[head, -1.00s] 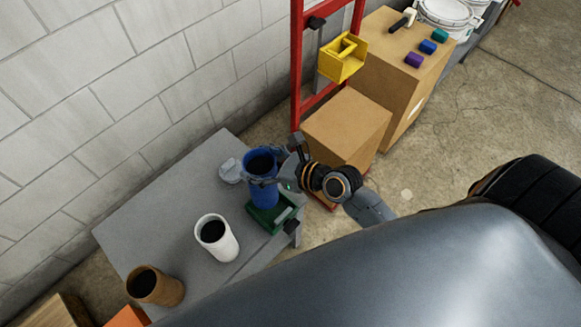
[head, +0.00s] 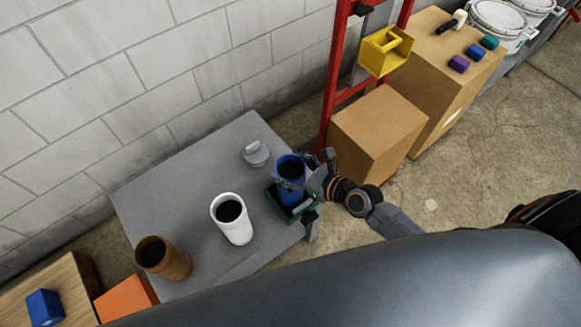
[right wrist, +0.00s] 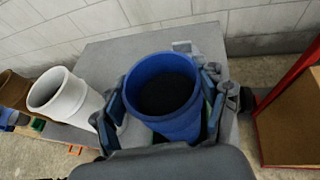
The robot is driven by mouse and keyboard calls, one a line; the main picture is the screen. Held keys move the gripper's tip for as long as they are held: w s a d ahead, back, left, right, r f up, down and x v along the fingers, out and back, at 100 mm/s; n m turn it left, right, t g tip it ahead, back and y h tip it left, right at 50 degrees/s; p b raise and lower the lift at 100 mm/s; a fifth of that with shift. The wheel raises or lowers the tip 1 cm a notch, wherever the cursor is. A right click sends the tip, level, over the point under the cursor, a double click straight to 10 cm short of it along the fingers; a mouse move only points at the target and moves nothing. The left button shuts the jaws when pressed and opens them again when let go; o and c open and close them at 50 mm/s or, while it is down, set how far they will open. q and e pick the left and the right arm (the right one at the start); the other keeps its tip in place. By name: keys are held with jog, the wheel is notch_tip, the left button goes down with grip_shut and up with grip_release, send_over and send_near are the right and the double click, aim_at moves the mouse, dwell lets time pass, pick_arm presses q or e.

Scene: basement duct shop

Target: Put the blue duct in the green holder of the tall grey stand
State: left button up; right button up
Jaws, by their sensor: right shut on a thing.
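The blue duct (head: 291,190) is an upright, open-topped tube with a dark inside. My right gripper (head: 291,181) is shut on it; the wrist view shows a finger on each side of the duct (right wrist: 165,112). In the head view, the duct's lower end is within the outline of the green holder (head: 309,211) at the right edge of the grey stand's top (head: 185,180). The duct and gripper hide much of the holder, so I cannot tell whether the duct rests on its floor. My left gripper is not in view.
A white duct (head: 232,222) and a brown duct (head: 168,262) stand on the grey top. A small grey object (head: 256,154) lies behind the blue duct. A red frame (head: 335,85) with a yellow holder (head: 384,52) and cardboard boxes (head: 375,135) stand to the right.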

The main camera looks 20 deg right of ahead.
jog(key=o, duration=1.8)
jog(key=shift+f, duration=0.1)
jog(key=shift+r, duration=0.3)
jog(key=v, duration=1.2)
jog(key=shift+f+b, duration=0.15)
jog(key=shift+b, duration=0.15)
